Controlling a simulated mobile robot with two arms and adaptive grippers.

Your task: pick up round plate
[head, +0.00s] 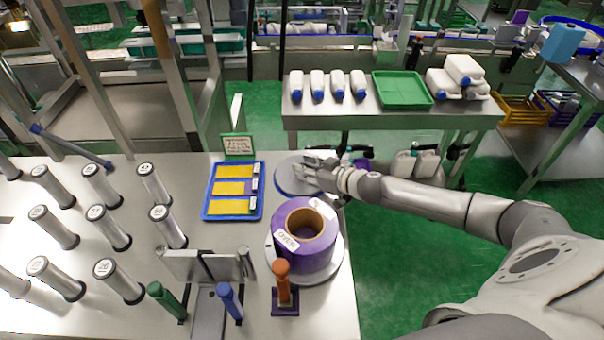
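A round plate (287,180), flat and blue-grey, lies at the far right edge of the light table, behind a purple roll. My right gripper (308,168) reaches in from the right and is over the right part of this plate, covering some of it. The fingers are small here, and I cannot tell whether they are open or shut, or whether they touch the plate. A second round disc (333,268), pale, lies under the purple roll (311,259). My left gripper is not in view.
A blue tray (206,210) with yellow pieces and a small green sign (238,144) are left of the plate. An orange-handled post (282,283) stands in front of the roll. Several labelled cylinders fill the left. A bench (340,122) with white bottles and a green tray (403,90) is behind.

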